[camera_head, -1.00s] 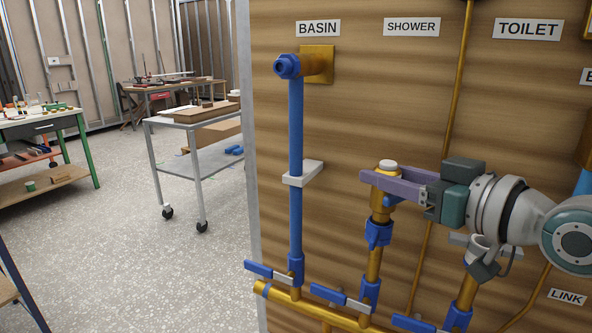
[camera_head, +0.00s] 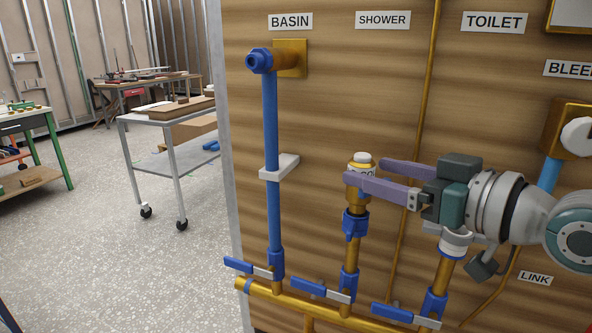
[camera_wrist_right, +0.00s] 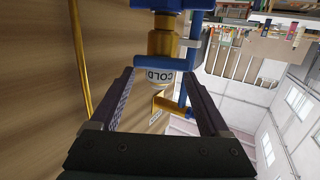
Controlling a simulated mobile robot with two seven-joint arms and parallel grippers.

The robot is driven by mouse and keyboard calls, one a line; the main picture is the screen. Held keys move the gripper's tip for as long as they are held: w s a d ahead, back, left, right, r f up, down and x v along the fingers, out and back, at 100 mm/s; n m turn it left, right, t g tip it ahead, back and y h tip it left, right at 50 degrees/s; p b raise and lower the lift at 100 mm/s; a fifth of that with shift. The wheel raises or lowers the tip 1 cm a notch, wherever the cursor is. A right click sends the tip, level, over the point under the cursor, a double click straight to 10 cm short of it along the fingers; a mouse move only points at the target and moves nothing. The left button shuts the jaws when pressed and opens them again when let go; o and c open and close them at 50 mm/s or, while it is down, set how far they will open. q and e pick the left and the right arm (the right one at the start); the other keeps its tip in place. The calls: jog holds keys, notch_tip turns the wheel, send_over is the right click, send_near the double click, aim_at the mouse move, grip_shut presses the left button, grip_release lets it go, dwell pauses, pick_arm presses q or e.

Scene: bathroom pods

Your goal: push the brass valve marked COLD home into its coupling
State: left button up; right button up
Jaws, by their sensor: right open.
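The brass valve marked COLD (camera_head: 357,197) stands upright on the middle riser, with a white label band and cap at its top. Its lower end meets the blue coupling (camera_head: 355,223); I cannot tell how deep it sits. My right gripper (camera_head: 368,172) is open and comes in from the right at the height of the valve's top. One finger passes in front of the valve and hides part of its label. In the right wrist view, the COLD label (camera_wrist_right: 160,76) appears upside down between the spread fingers. My left gripper is not in view.
A blue riser (camera_head: 271,120) stands to the left under the BASIN label. Lever handles (camera_head: 308,289) line the brass manifold (camera_head: 262,298) below. Another riser (camera_head: 443,270) stands below my right gripper. A wheeled cart (camera_head: 160,160) stands away to the left.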

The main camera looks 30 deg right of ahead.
jog(key=v, duration=0.7)
dwell(0.4)
